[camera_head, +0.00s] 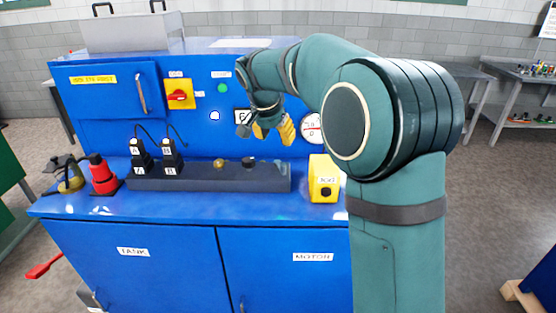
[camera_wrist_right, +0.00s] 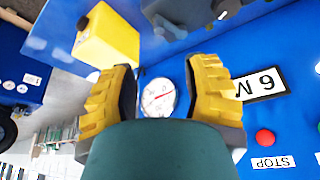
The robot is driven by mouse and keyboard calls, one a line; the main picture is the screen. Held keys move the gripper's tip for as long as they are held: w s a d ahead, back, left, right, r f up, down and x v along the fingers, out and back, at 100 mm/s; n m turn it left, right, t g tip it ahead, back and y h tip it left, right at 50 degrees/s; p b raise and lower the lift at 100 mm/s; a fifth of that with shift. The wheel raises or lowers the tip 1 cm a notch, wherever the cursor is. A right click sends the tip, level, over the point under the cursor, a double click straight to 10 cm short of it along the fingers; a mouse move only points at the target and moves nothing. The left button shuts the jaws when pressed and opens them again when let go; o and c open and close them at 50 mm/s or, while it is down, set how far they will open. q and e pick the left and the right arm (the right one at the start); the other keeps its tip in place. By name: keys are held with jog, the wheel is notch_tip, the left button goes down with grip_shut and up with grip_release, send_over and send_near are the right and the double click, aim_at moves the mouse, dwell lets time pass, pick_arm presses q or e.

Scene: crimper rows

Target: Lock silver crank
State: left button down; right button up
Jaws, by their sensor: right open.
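I cannot make out a silver crank in either view; my right arm hides part of the bench's right side. My right gripper (camera_head: 273,130) is open and empty in front of the blue panel (camera_head: 205,135), above the dark grey block (camera_head: 215,183). In the wrist view its two yellow-padded fingers (camera_wrist_right: 160,90) stand apart, with a round white gauge (camera_wrist_right: 158,97) showing between them. The gauge shows partly beside the gripper in the head view (camera_head: 311,128). My left gripper is not in view.
A yellow box (camera_head: 323,178) stands on the blue bench at the right end of the block. Two black plugs (camera_head: 171,157) with cables stand at its left. A red tool (camera_head: 103,175) is farther left. A red button (camera_wrist_right: 265,137) is on the panel.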

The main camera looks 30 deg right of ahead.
aim_at(283, 164)
jog(key=b+x, duration=0.1)
jog(key=x, duration=1.2)
jog(key=shift+s+f, duration=0.15)
grip_shut()
